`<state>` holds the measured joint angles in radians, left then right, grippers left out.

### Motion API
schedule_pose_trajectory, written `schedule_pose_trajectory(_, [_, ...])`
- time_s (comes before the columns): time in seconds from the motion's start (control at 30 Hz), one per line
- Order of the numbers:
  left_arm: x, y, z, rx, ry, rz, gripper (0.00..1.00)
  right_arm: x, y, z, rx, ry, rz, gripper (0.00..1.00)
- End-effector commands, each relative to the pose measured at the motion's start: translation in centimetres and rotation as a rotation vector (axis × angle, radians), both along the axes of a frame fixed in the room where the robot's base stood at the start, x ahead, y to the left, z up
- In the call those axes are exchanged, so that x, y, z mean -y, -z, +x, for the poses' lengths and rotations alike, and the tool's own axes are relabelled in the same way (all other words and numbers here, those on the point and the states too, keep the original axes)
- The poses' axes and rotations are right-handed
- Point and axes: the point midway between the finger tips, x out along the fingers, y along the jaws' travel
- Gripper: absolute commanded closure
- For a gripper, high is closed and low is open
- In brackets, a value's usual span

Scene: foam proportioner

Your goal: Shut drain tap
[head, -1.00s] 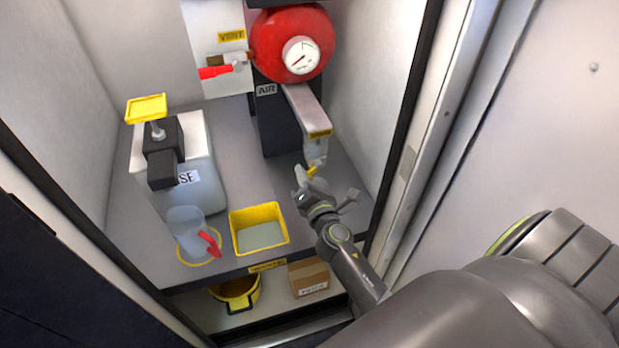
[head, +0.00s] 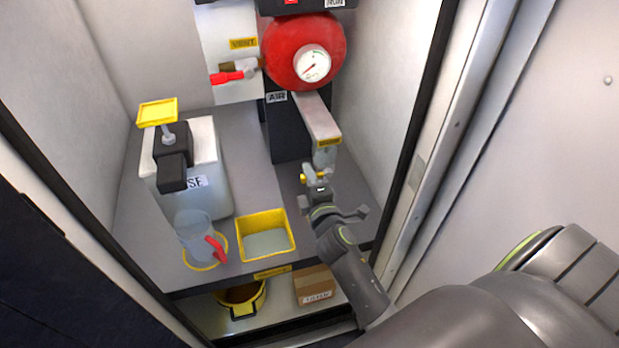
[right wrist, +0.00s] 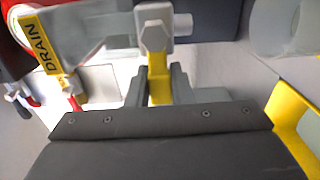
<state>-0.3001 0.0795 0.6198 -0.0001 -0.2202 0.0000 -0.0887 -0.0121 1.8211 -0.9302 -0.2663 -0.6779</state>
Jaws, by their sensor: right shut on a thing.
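The drain tap is a pale grey valve with a yellow lever (head: 305,177), low under the arm of the dark stand. My right gripper (head: 317,184) is at the lever and shut on it. In the right wrist view the yellow lever (right wrist: 158,88) runs down from the grey hex nut of the tap (right wrist: 154,38) and sits between my two grey fingers. A yellow DRAIN label (right wrist: 40,42) is at the left of that view. The fingers partly hide the lever in the head view. My left gripper is not in view.
A yellow tray (head: 266,236) stands left of my right gripper, with a clear jug (head: 193,232) beyond it. A white tank (head: 205,165) is at the left. The red vessel (head: 303,50) with its gauge is above. The cabinet's right wall is close to my arm.

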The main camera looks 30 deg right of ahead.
Motion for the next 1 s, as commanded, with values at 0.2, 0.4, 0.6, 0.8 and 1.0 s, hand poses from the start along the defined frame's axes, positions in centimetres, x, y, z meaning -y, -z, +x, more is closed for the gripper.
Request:
schedule_pose_trajectory(0.2, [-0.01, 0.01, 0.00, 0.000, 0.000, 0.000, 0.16, 0.01, -0.04, -0.02, 0.004, 0.001, 0.026, 1.00])
schedule_pose_trajectory(0.4, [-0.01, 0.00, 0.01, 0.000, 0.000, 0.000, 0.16, 0.01, -0.05, -0.02, 0.005, 0.001, 0.028, 1.00])
schedule_pose_trajectory(0.6, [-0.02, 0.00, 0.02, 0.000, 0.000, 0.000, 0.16, 0.01, -0.06, -0.02, 0.005, 0.001, 0.026, 0.72])
schedule_pose_trajectory(0.8, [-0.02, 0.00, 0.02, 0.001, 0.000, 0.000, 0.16, 0.01, -0.08, -0.02, 0.005, 0.000, 0.025, 0.58])
schedule_pose_trajectory(1.0, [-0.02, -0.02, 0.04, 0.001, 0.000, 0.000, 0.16, 0.03, -0.09, -0.01, 0.005, 0.000, 0.024, 0.58])
